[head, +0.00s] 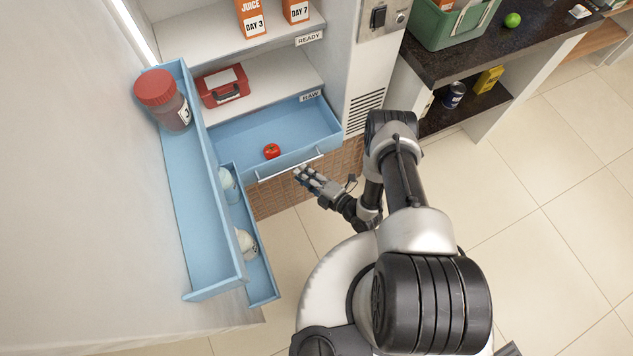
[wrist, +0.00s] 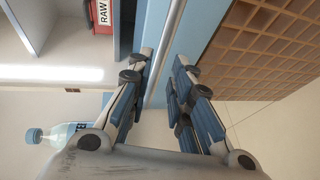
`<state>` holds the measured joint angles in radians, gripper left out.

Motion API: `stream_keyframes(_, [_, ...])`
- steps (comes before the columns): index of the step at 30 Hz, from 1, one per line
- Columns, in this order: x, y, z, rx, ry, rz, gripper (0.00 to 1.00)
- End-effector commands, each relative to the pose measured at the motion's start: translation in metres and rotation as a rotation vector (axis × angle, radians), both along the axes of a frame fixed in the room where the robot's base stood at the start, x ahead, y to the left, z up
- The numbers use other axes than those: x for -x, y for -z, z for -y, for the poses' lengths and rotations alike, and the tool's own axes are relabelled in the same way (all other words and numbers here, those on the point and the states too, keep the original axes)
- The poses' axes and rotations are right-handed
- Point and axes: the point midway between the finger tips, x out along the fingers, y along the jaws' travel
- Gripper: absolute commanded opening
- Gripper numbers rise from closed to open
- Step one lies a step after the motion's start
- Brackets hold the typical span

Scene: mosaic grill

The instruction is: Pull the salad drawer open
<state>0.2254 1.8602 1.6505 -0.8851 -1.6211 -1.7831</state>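The blue salad drawer (head: 272,135) sits low in the open fridge. Its inside shows in front of the shelf above, with a red tomato (head: 272,151) in it. A pale bar handle (head: 289,168) runs along its front; the bar also shows in the wrist view (wrist: 168,45). My gripper (head: 303,172) is at the right part of this handle. In the wrist view, my gripper (wrist: 163,70) is open, with its fingers on either side of the bar. A gap shows between bar and fingers; I cannot tell whether either touches it.
The open fridge door with blue bins (head: 207,215), a red-lidded jar (head: 163,97) and bottles stands left of the drawer. A red case (head: 223,87) lies on the shelf above. A dark counter (head: 470,45) stands right. Tiled floor (head: 290,235) is clear before the drawer.

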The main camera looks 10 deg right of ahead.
Motion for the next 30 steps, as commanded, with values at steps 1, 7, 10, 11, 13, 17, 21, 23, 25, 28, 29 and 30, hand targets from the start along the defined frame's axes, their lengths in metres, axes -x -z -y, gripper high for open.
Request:
stream_keyframes(1, [0.009, -0.003, 0.01, -0.003, 0.008, -0.003, 0.2])
stream_keyframes(7, [0.036, -0.009, 0.031, -0.002, 0.007, -0.001, 0.2])
stream_keyframes(10, [0.044, -0.011, 0.037, -0.001, 0.004, 0.0, 0.2])
stream_keyframes(11, [0.046, -0.011, 0.039, -0.001, 0.004, 0.0, 0.2])
stream_keyframes(13, [0.049, -0.012, 0.04, -0.001, 0.001, 0.002, 0.2])
stream_keyframes(17, [0.051, -0.013, 0.042, 0.0, 0.001, 0.002, 0.2])
stream_keyframes(21, [0.052, -0.013, 0.041, 0.0, 0.0, 0.002, 0.2])
stream_keyframes(23, [0.052, -0.013, 0.041, 0.0, 0.0, 0.002, 0.2])
stream_keyframes(25, [0.051, -0.013, 0.041, 0.0, 0.0, 0.002, 0.2])
stream_keyframes(28, [0.051, -0.013, 0.041, 0.0, 0.0, 0.002, 0.2])
stream_keyframes(29, [0.051, -0.013, 0.041, 0.0, 0.0, 0.002, 0.2])
stream_keyframes(30, [0.051, -0.013, 0.041, 0.0, 0.0, 0.002, 0.2])
